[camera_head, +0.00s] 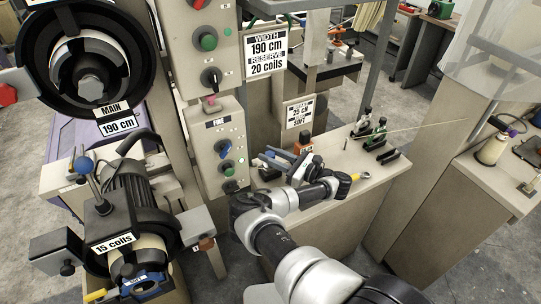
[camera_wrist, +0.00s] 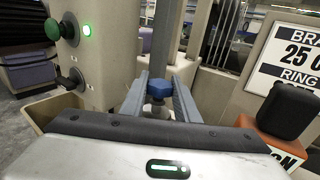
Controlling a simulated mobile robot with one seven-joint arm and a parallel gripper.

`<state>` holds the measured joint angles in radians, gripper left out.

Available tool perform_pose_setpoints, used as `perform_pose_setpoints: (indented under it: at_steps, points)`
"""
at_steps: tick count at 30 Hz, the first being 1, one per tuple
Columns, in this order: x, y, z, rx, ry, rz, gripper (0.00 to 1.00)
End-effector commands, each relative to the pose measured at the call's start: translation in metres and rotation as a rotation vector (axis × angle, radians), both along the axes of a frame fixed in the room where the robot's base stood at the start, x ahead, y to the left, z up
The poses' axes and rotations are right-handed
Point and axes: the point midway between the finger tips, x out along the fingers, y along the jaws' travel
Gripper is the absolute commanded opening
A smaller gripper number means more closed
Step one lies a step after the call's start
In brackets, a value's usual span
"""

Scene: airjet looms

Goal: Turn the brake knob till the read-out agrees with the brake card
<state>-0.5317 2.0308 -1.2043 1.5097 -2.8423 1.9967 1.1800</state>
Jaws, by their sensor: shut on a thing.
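A blue knob (camera_wrist: 160,90) on a grey post stands between the two grey fingers of my gripper (camera_wrist: 161,84), which are shut on it. In the head view my gripper (camera_head: 272,161) is over the bench beside the control box, and the knob there is hidden or too small to make out. The brake card (camera_head: 299,113) stands behind the gripper; in the wrist view (camera_wrist: 292,58) it reads 25 c-something, with a RING line below, cut off by the edge. The head view shows "25 cN" and "SOFT". I cannot make out a brake read-out value.
An orange block with a black top (camera_head: 303,144) stands close right of my gripper. The control box (camera_head: 220,145) with knobs and a lit green lamp is close left. Several small black and green parts (camera_head: 377,135) stand on the bench (camera_head: 335,160).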

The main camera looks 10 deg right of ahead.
Motion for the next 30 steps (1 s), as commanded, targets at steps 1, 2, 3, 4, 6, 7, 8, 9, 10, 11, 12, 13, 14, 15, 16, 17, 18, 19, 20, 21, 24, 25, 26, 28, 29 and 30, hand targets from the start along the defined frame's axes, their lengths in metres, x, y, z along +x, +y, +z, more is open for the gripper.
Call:
perform_pose_setpoints:
  at_steps: [1, 2, 3, 4, 6, 7, 8, 9, 10, 11, 12, 13, 14, 15, 16, 17, 18, 19, 20, 21, 24, 25, 26, 28, 29, 30]
  points:
    - [-0.0003, 0.0008, -0.0004, 0.001, 0.001, 0.005, 0.06]
    - [-0.0003, 0.0008, -0.0003, 0.000, 0.000, 0.006, 0.06]
    - [-0.0002, 0.0008, -0.0002, 0.000, 0.000, 0.007, 0.06]
    - [-0.0002, 0.0008, -0.0002, 0.000, 0.000, 0.007, 0.06]
    - [-0.0002, 0.0009, -0.0001, 0.000, 0.000, 0.007, 0.06]
    - [-0.0002, 0.0009, 0.0000, 0.000, 0.000, 0.007, 0.06]
    - [-0.0001, 0.0010, 0.0000, 0.000, 0.000, 0.007, 0.06]
    - [-0.0001, 0.0010, 0.0001, 0.001, -0.001, 0.006, 0.06]
    - [-0.0001, 0.0010, 0.0001, 0.001, -0.001, 0.006, 0.06]
    - [-0.0001, 0.0010, 0.0001, 0.001, -0.001, 0.006, 0.06]
    - [0.0000, 0.0011, 0.0002, 0.001, -0.001, 0.006, 0.31]
    - [0.0001, 0.0010, 0.0002, 0.001, -0.001, 0.006, 0.36]
    - [0.0001, 0.0010, 0.0002, 0.001, -0.001, 0.006, 0.42]
    - [0.0001, 0.0009, 0.0003, 0.001, -0.001, 0.005, 0.47]
    - [0.0001, 0.0009, 0.0003, 0.001, -0.001, 0.005, 0.47]
    - [0.0001, 0.0008, 0.0003, 0.000, -0.001, 0.005, 0.47]
    - [0.0002, 0.0007, 0.0003, 0.000, -0.001, 0.005, 0.47]
    - [0.0002, 0.0007, 0.0004, 0.000, -0.001, 0.005, 0.47]
    - [0.0001, 0.0006, 0.0004, 0.000, -0.001, 0.005, 0.47]
    - [0.0002, 0.0005, 0.0004, 0.000, -0.001, 0.004, 0.47]
    - [0.0002, 0.0004, 0.0004, 0.000, -0.001, 0.004, 0.47]
    - [0.0002, 0.0004, 0.0004, 0.000, -0.001, 0.004, 0.47]
    - [0.0002, 0.0004, 0.0004, 0.000, -0.001, 0.004, 0.47]
    - [0.0002, 0.0004, 0.0004, -0.001, -0.001, 0.003, 0.47]
    - [0.0002, 0.0006, 0.0004, 0.000, -0.001, 0.003, 0.47]
    - [0.0004, 0.0007, 0.0004, -0.001, -0.001, 0.003, 0.47]
